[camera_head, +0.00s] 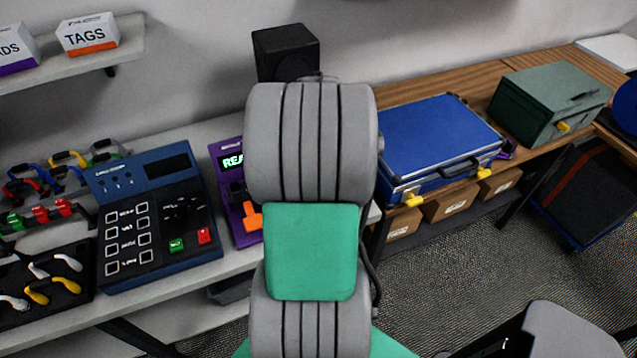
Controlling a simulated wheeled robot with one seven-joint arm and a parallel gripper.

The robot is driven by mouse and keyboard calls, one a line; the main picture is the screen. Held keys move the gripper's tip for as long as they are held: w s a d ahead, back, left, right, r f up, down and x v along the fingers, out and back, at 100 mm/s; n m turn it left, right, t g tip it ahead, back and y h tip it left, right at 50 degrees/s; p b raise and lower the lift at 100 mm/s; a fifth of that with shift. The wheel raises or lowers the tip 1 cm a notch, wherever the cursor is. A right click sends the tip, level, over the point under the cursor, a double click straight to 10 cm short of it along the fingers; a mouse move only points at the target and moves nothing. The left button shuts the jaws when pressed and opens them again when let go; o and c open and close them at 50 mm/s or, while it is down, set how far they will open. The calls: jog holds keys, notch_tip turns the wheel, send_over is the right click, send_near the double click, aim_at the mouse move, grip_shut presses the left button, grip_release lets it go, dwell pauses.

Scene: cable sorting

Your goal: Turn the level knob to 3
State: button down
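A blue control box (157,270) stands on the grey bench at the left. A black round knob (183,209) sits on its front panel, right of the white-framed squares. It may be the level knob, but its label and pointer position are too small to read. A purple device (237,190) with a lit green display stands just to the right, with an orange part (253,217) on its front. My arm's grey and green links fill the middle of the view and cover part of the purple device. My gripper does not show.
Coloured cables (67,172) and a black foam tray (45,290) lie left of the control box. A shelf (70,50) overhangs the far left. A black speaker (286,52), a blue case (437,140) and a green box (550,98) stand behind and to the right.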

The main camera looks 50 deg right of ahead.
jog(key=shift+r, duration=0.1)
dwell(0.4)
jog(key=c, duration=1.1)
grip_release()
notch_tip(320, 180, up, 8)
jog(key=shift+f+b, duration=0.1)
jog(key=shift+b, duration=0.4)
